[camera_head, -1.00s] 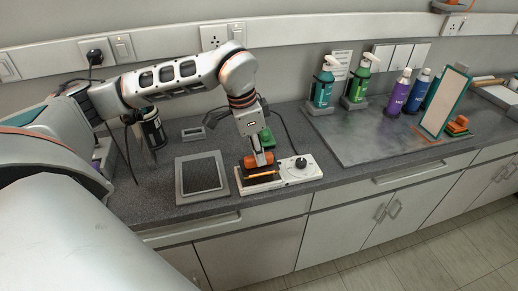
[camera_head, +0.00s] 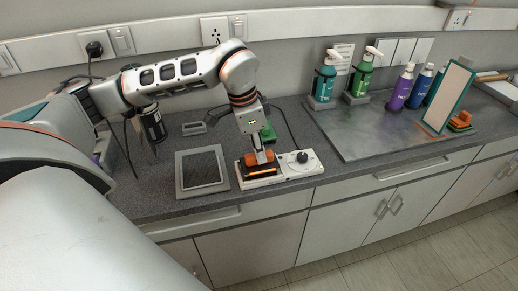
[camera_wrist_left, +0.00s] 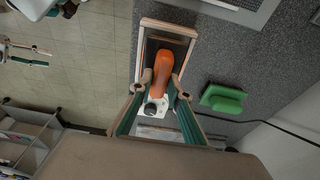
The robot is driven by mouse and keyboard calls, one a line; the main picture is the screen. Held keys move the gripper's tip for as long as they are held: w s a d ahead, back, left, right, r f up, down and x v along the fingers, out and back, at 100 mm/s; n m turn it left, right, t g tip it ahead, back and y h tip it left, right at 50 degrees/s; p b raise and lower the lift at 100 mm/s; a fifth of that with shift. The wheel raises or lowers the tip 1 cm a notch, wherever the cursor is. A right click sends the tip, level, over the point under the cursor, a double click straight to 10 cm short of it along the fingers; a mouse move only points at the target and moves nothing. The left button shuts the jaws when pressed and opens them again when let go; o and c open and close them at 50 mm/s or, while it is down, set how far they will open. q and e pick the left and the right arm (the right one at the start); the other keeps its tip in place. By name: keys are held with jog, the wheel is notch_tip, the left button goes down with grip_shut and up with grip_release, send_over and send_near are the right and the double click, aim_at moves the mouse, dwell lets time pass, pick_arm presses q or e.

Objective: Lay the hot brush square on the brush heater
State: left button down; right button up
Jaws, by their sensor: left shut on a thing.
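The brush heater (camera_head: 291,174) is a white box with a dark bed and a black knob (camera_head: 302,157), standing near the counter's front edge. An orange strip shows along its bed. The brush (camera_head: 258,158) has an orange handle and is over the heater's bed at the left. In the left wrist view the brush (camera_wrist_left: 162,68) points along the dark bed, within the heater's pale rim (camera_wrist_left: 141,52). My left gripper (camera_head: 261,152) is shut on the brush from above. I cannot tell whether the brush's underside touches the bed.
A grey-framed dark pad (camera_head: 202,170) lies just left of the heater. A green block (camera_head: 268,132) stands behind it, and shows in the wrist view (camera_wrist_left: 223,98). A metal sheet with bottles (camera_head: 324,84) and a teal-framed mirror (camera_head: 447,97) is at the right.

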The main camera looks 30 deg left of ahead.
pick_arm(q)
jog(key=shift+f, duration=0.1)
jog(key=c, duration=1.8)
grip_release()
jog(key=o, duration=0.4)
jog(key=shift+r+p, duration=2.35)
jog(key=shift+r, duration=1.25)
